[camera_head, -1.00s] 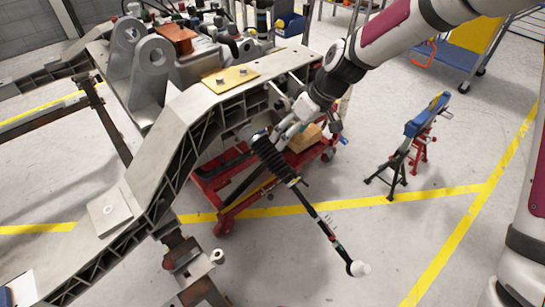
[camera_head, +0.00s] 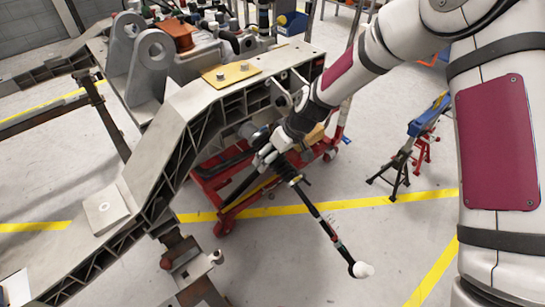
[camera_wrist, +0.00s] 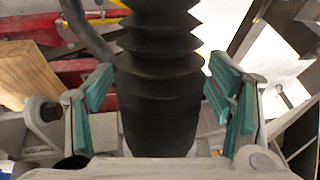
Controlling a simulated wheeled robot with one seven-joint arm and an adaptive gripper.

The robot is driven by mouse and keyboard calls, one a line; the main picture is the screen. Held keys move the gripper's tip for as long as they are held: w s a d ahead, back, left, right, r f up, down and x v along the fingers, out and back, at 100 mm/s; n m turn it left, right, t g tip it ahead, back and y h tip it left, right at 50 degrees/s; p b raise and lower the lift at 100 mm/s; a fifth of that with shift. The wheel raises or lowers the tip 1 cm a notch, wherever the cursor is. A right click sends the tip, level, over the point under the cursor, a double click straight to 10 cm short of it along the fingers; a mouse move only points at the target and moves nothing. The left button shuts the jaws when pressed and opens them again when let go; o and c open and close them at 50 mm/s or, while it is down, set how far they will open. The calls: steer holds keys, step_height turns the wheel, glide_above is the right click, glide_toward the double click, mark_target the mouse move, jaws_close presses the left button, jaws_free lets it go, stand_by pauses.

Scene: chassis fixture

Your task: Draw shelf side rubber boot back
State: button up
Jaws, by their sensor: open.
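The black ribbed rubber boot (camera_wrist: 160,70) fills the middle of the wrist view, its folds tapering towards the top. In the head view the boot (camera_head: 287,170) shows only in part below my gripper (camera_head: 267,152). It sits on a dark rod (camera_head: 325,225) that slants down to a white end (camera_head: 361,269). My gripper (camera_wrist: 162,100) is open, with teal-padded fingers on the left and right of the boot. A gap shows between the pads and the rubber on the right; on the left it is narrow. The boot's upper end in the head view is hidden by my gripper.
The grey chassis beam (camera_head: 190,105) runs close on the left of my gripper. A red wheeled frame (camera_head: 225,190) stands below, and a wooden block (camera_wrist: 25,75) shows at the left in the wrist view. A blue-topped stand (camera_head: 425,115) is on the right. Open floor lies at lower right.

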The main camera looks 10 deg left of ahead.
mark_target(293, 174)
steer(key=c, duration=1.7)
steer(key=s+d+f, duration=0.1)
steer(key=d, duration=0.1)
steer(key=s+d+f, duration=0.1)
steer(key=s, duration=0.1)
steer(key=s+d+f, duration=0.1)
steer(key=d, duration=0.1)
steer(key=shift+s+d+f+b, duration=0.2)
steer(key=shift+d+b, duration=0.1)
steer(key=shift+b, duration=0.05)
steer(key=o, duration=1.7)
steer(key=v, duration=1.2)
